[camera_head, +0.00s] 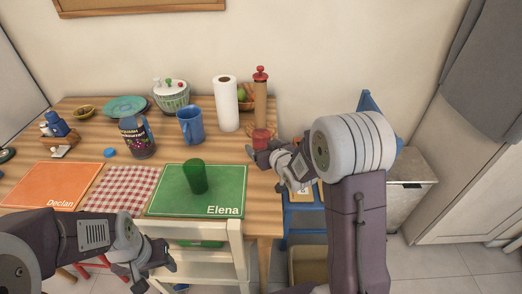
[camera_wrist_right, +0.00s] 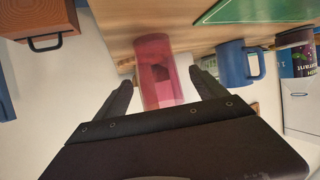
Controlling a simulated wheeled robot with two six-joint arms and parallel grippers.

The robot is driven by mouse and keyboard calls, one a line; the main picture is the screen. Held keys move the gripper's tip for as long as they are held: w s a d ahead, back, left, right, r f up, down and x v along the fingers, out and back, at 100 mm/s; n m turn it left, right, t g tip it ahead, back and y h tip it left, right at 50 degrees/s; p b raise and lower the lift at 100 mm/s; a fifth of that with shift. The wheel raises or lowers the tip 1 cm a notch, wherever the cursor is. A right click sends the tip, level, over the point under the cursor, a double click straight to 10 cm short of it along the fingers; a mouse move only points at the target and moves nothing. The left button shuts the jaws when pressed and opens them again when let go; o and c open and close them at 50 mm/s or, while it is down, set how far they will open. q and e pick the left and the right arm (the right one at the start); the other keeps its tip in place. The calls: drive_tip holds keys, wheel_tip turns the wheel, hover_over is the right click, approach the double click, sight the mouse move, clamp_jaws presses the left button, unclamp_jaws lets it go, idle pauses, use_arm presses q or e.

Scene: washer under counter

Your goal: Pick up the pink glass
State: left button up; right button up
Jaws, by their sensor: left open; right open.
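The pink glass (camera_head: 261,139) stands near the right edge of the wooden table in the head view, partly hidden by my right gripper. In the right wrist view the pink glass (camera_wrist_right: 157,72) lies ahead, between the two finger tips. My right gripper (camera_wrist_right: 166,82) is open, with one finger on each side of the glass; I cannot tell whether either touches it. It also shows beside the glass in the head view (camera_head: 262,152). My left gripper (camera_head: 155,272) is open and empty, low in front of the table near the white chair.
A green glass (camera_head: 195,177) stands on the green placemat (camera_head: 228,180). A blue mug (camera_head: 190,126), a paper towel roll (camera_head: 226,103) and a pepper mill (camera_head: 261,95) stand behind. A white chair (camera_head: 205,262) is at the table's front; a blue chair (camera_head: 305,220) is at its right.

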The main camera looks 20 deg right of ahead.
sight(261, 129)
drive_tip(key=b+x, duration=0.1)
drive_tip(key=x, duration=0.5)
drive_tip(key=shift+d, duration=0.1)
drive_tip(key=shift+s+r, duration=0.1)
drive_tip(key=shift+c, duration=1.2)
drive_tip(key=c, duration=1.4)
drive_tip(key=shift+r, duration=0.1)
drive_tip(key=shift+r, duration=0.35)
drive_tip(key=r+p, duration=0.1)
drive_tip(key=r, duration=0.1)
drive_tip(key=d+r+p, duration=0.1)
drive_tip(key=r, duration=0.1)
drive_tip(key=shift+s+r, duration=0.1)
drive_tip(key=shift+s, duration=0.1)
drive_tip(key=s+d+r+p, duration=0.4)
drive_tip(key=s+d+r, duration=0.1)
drive_tip(key=d, duration=0.4)
drive_tip(key=shift+s+r, duration=0.3)
drive_tip(key=shift+r, duration=0.1)
